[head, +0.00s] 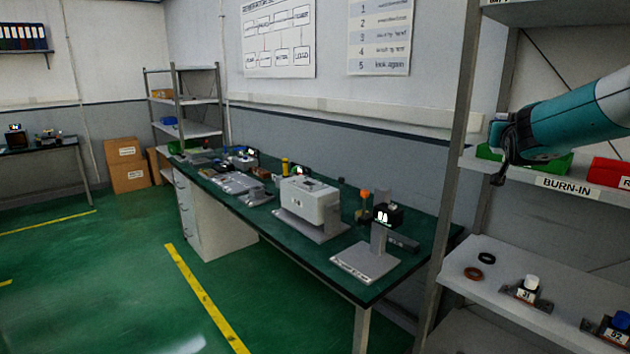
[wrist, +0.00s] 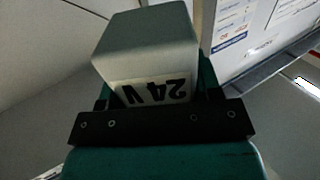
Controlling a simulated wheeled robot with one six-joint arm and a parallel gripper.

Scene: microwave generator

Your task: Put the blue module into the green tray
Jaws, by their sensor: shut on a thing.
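My gripper (head: 502,150) is at the upper right in the head view, in front of the shelf labelled BURN-IN. In the wrist view my gripper (wrist: 155,95) is shut on a pale grey block (wrist: 147,45) marked "24 V"; its colour does not look blue there. The block cannot be made out in the head view. A green tray (head: 555,168) is on the BURN-IN shelf, behind my gripper and arm, which hide part of it. My gripper appears in front of its left part; the gap between them cannot be judged.
A red tray (head: 610,172) is to the right on the same shelf. A shelf upright (head: 458,150) stands to the left. The lower shelf (head: 500,262) holds rings and small labelled parts, one with a blue top (head: 621,320). A green-topped bench (head: 355,292) carries several devices.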

